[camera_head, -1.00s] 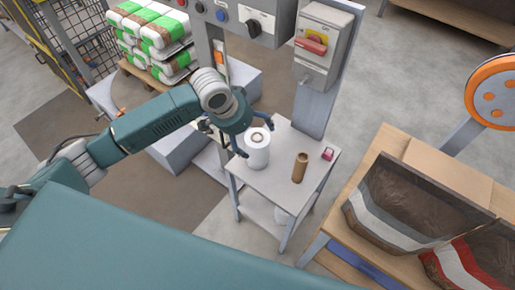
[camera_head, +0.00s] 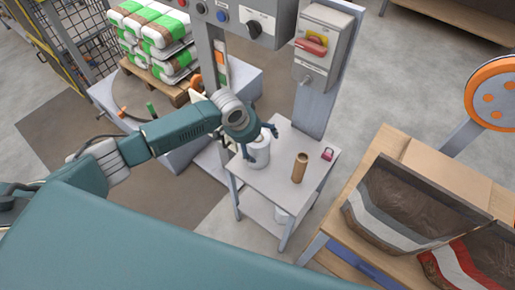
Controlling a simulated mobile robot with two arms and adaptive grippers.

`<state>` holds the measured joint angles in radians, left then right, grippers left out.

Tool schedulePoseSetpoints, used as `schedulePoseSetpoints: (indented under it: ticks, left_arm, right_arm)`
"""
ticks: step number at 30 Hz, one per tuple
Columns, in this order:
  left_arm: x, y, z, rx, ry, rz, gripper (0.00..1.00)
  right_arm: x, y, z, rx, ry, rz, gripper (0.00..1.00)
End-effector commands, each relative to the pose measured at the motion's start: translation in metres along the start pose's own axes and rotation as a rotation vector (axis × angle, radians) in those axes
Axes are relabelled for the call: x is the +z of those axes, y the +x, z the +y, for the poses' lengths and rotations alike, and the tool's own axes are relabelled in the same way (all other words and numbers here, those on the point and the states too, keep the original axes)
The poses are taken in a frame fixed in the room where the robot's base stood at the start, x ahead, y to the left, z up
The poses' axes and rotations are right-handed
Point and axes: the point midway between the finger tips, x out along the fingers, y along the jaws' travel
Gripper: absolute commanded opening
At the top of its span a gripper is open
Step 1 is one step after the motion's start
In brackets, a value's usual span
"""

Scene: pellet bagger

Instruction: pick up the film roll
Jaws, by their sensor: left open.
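The white film roll (camera_head: 259,155) stands upright on the small grey table (camera_head: 275,190). My left gripper (camera_head: 259,146) is above and around the roll's upper part, with its fingers spread on either side. The fingers are open. The wrist hides much of the roll's top, and I cannot tell whether a finger touches the roll. My right gripper is not in view.
A control post (camera_head: 311,97) rises behind the table. A wooden bench with bags (camera_head: 412,217) stands at the right.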

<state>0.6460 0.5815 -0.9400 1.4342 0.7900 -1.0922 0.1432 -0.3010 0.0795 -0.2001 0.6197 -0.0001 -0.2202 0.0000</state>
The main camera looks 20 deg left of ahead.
Motion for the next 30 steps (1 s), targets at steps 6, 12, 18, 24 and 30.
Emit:
schedulePoseSetpoints:
  ticks: [6, 12, 18, 24, 30]
  left_arm:
    - [0.000, 0.002, -0.001, -0.001, 0.000, 0.001, 0.89]
    - [0.000, 0.002, -0.001, -0.001, 0.000, 0.001, 0.56]
    - [-0.002, 0.001, -0.001, -0.001, 0.000, 0.004, 0.32]
    - [-0.002, 0.000, -0.001, -0.001, 0.001, 0.004, 0.32]
    - [-0.009, -0.014, -0.001, 0.000, 0.001, 0.006, 0.32]
  right_arm:
    - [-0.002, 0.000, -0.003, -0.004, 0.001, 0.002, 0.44]
    - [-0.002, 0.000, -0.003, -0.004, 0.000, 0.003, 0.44]
    - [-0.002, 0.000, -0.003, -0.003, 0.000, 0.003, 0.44]
    - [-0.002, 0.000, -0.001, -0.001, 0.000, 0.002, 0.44]
    - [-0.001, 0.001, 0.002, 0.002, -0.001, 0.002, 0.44]
